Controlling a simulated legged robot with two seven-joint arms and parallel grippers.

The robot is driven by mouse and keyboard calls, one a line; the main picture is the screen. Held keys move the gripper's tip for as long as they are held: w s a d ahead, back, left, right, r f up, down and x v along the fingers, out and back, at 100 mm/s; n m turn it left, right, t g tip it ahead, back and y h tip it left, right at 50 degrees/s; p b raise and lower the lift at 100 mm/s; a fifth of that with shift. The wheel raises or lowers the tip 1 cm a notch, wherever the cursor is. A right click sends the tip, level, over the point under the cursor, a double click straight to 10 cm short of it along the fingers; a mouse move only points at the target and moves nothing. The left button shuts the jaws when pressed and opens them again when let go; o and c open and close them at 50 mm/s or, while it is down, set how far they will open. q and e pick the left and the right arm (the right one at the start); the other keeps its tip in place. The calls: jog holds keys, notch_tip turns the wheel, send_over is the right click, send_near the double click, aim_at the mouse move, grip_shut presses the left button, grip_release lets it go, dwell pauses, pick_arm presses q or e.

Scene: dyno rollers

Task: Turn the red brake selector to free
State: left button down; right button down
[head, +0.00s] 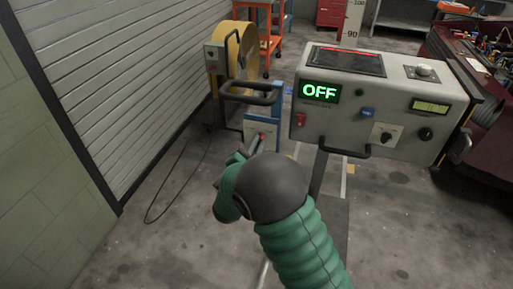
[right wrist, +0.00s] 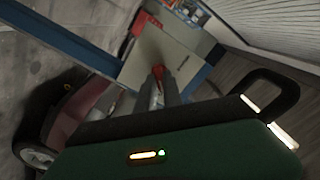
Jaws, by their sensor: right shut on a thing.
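The red brake selector (right wrist: 157,71) is a small red knob on a pale grey box (right wrist: 168,50) in the right wrist view. It also shows as a small red spot in the head view (head: 262,136), on the pale box with a blue frame. My right gripper (head: 255,144) reaches to it from below, and its two fingers close around the knob. The fingers hide part of the knob, and its markings are too small to read. My left gripper is not in view.
A black handle bar (head: 250,98) sits above the pale box. A yellow reel (head: 240,50) stands behind. A shuttered wall (head: 120,80) is left; floor between is clear except a cable (head: 165,190).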

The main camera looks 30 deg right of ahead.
jog(key=shift+a+f, duration=0.15)
jog(key=shift+f, duration=0.15)
jog(key=c, duration=1.9)
grip_release()
jog(key=o, duration=0.4)
jog(key=shift+w, duration=0.25)
jog(key=shift+s+r, duration=0.1)
jog(key=p+v, duration=0.2)
jog(key=v, duration=1.4)
jog(key=shift+s+a, duration=0.2)
jog(key=shift+s, duration=0.1)
